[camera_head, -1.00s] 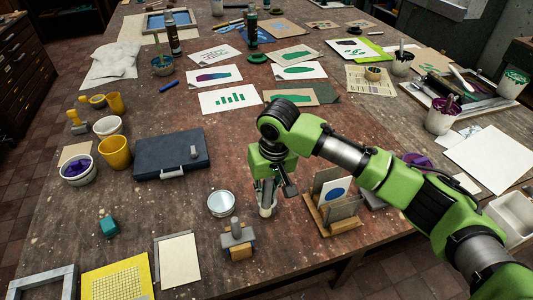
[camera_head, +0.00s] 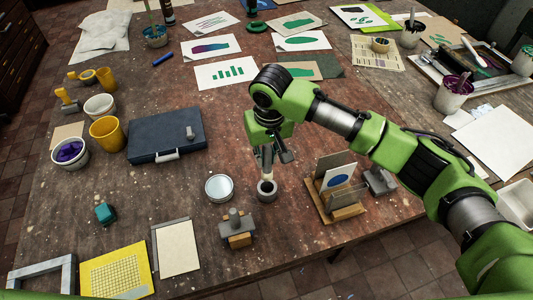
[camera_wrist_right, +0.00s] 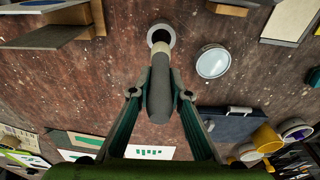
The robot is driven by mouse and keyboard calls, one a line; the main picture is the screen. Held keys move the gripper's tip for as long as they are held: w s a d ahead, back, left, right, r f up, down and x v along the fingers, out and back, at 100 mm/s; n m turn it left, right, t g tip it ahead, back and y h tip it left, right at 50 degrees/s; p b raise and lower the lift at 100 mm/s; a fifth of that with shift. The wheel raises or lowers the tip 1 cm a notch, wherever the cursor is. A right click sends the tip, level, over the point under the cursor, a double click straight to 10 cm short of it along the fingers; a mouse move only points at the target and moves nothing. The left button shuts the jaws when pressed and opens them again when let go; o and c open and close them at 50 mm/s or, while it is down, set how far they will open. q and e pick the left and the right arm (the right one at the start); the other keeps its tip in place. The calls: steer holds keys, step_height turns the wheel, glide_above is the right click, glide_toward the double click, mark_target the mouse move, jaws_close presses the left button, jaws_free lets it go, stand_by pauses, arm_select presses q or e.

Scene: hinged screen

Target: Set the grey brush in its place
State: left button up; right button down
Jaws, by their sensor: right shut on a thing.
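My right gripper (camera_head: 267,153) is shut on the grey brush (camera_wrist_right: 159,92), a dark grey handle with a pale end. In the head view the brush (camera_head: 267,160) hangs roughly upright below the gripper. Its pale end points at a small round grey holder (camera_head: 267,194) with a dark hole, which also shows in the wrist view (camera_wrist_right: 152,28). The brush end overlaps the hole's edge in the wrist view; I cannot tell whether it is inside. The right fingers (camera_wrist_right: 159,95) lie on both sides of the handle. My left gripper is not in view.
A round pale dish (camera_head: 219,188) is left of the holder. A grey-topped wooden block (camera_head: 238,232) stands in front. A wooden rack with cards (camera_head: 336,205) is close on the right. A dark blue case (camera_head: 165,136) lies at the left.

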mark_target(266, 166)
step_height(266, 166, down, 2)
steer(key=shift+s+f+b, duration=0.15)
steer(key=shift+f+b, duration=0.05)
steer(key=shift+b, duration=0.3)
steer(key=shift+f, duration=1)
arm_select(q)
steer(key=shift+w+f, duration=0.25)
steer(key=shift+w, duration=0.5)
arm_select(e)
steer(key=shift+r, duration=0.1)
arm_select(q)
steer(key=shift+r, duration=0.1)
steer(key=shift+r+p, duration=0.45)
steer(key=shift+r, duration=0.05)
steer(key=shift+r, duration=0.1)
